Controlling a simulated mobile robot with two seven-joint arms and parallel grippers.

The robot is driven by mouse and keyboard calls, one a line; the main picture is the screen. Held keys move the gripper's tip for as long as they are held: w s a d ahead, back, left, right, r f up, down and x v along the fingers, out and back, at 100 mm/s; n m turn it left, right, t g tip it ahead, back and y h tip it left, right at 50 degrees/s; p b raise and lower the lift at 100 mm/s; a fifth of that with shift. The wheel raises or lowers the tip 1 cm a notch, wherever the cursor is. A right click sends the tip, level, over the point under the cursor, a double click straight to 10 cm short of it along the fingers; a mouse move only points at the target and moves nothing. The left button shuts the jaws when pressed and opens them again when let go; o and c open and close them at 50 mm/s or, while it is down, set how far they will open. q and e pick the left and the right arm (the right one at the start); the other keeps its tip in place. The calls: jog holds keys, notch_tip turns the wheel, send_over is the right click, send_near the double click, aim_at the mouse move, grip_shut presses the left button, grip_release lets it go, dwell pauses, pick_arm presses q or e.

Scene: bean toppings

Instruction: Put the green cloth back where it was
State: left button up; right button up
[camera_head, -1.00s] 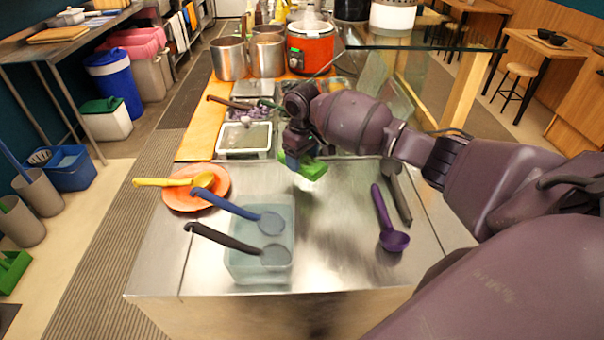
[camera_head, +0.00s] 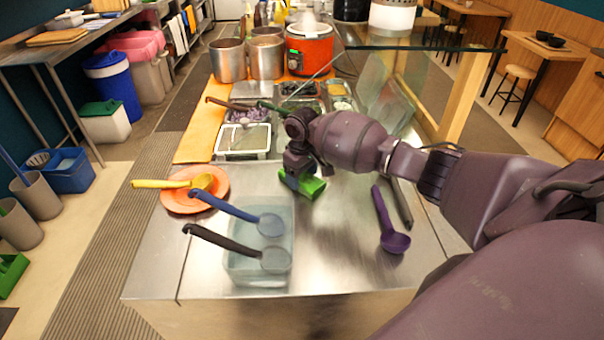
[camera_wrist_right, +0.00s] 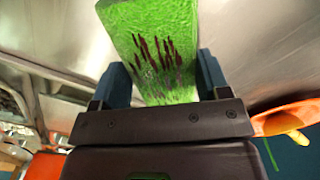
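The green cloth (camera_head: 314,187) is at the middle of the steel counter (camera_head: 330,235), just below my right gripper (camera_head: 298,180). The right wrist view shows the cloth (camera_wrist_right: 155,50) between the two blue fingers (camera_wrist_right: 163,80), with dark red streaks on its face. My right gripper is shut on the cloth, which sticks out past the fingertips. I cannot tell whether the cloth touches the counter. My left gripper is not in view.
A water container (camera_head: 260,270) holds a blue ladle (camera_head: 235,208) and a black ladle (camera_head: 225,240). An orange plate (camera_head: 180,205) with a yellow ladle (camera_head: 170,184) is left. A purple ladle (camera_head: 390,235) and a dark utensil (camera_head: 402,205) lie right. Topping trays (camera_head: 243,155) are behind.

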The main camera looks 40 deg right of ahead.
aim_at(302, 175)
jog(key=o, duration=0.4)
notch_tip(302, 175, up, 12)
jog(key=p, duration=0.1)
jog(key=shift+r, duration=0.15)
dwell(0.3)
dwell(0.5)
